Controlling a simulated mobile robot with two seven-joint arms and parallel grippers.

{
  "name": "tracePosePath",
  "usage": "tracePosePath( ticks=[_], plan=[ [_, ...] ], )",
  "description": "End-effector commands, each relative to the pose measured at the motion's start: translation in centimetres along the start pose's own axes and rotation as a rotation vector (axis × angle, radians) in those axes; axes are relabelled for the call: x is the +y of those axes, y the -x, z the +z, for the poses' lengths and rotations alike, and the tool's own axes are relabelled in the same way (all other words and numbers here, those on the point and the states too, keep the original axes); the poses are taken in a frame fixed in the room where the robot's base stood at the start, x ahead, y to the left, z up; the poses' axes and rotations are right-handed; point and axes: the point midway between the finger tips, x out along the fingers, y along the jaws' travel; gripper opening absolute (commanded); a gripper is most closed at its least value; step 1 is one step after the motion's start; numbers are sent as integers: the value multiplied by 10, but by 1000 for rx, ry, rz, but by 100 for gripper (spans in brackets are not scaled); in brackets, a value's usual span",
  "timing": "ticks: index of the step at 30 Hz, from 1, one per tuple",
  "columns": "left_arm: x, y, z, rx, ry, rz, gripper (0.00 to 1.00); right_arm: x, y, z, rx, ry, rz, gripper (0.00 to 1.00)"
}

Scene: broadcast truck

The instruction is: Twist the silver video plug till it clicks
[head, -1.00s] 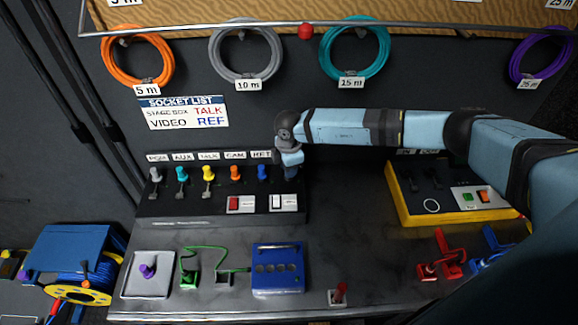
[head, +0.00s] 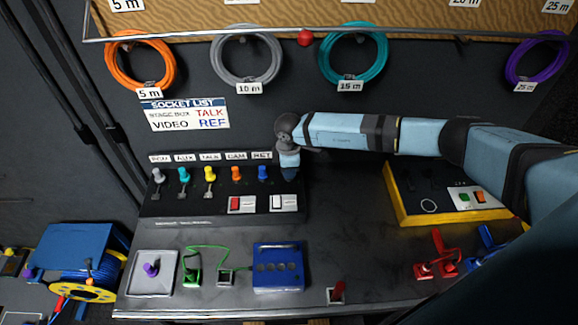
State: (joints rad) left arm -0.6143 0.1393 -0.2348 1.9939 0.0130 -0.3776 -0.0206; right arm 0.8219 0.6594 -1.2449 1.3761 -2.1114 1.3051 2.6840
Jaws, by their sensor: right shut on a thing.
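My right gripper (head: 290,174) points down at the right end of the black socket panel (head: 180,209), just right of the blue plug (head: 263,173). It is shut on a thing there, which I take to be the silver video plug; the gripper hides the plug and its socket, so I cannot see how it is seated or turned. The socket list (head: 187,114) on the wall pairs VIDEO with REF. Labels along the panel's back edge run up to the gripper. My left gripper is not in view.
A pale grey plug (head: 158,175) and other coloured plugs stand in a row left of the gripper. A blue box (head: 278,267) and a red toggle (head: 337,292) are in front. A yellow-edged box (head: 407,205) stands right. Bare desk lies between the panel and that box.

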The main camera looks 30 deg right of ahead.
Motion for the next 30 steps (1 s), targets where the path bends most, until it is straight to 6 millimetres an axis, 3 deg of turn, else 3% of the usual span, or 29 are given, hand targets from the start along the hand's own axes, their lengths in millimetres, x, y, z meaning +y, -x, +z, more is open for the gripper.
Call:
tracePosePath(
  ticks=[18, 19, 22, 30],
  plan=[
    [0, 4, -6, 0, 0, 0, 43, -1, 1, 0, 0, -74, -2, 6],
    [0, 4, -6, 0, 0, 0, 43, 0, 0, 0, 0, -74, -1, 28],
    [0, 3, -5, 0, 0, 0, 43, 0, -1, 0, 0, -73, -1, 51],
    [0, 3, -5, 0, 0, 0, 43, 0, 0, 0, 0, -72, 0, 53]
  ],
)
